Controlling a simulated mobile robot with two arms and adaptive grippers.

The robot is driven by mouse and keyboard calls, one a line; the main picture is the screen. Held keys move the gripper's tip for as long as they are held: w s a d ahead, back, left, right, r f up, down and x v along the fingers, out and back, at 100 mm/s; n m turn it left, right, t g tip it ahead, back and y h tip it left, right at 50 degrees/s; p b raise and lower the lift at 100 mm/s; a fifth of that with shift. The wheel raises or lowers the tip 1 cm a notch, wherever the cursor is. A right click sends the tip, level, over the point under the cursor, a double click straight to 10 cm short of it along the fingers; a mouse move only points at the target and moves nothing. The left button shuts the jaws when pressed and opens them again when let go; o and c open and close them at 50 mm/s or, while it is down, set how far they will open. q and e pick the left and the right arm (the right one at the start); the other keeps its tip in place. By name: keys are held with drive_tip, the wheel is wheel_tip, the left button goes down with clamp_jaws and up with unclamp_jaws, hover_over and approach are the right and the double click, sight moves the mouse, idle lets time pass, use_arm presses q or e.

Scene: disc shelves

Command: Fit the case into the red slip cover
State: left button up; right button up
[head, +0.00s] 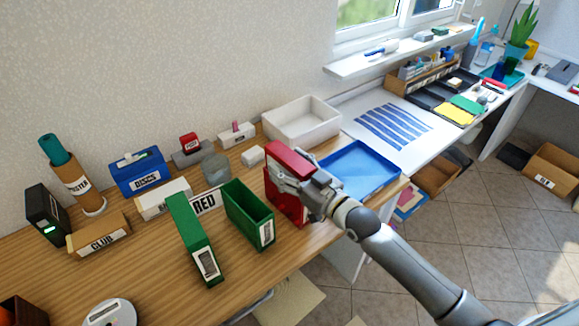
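A red case (288,155) stands upright at the right part of the wooden desk. The red slip cover (284,204) is directly below it, and the case appears to be at or partly in its opening. My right gripper (290,172) comes in from the right and is across the upper part of the case, seemingly shut on it. The gripper and wrist hide part of the case and cover, so the depth of the fit cannot be told. My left gripper is not in view.
An open green box (243,208) and a green case (191,235) stand to the left on the desk (150,265). A blue tray (360,166) lies right of the gripper. A white bin (302,120) stands behind. Labelled boxes, including a blue one (137,172), line the back.

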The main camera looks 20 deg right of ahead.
drive_tip(key=shift+s+f, duration=0.1)
drive_tip(key=shift+f, duration=0.05)
drive_tip(key=v, duration=1.2)
idle(0.4)
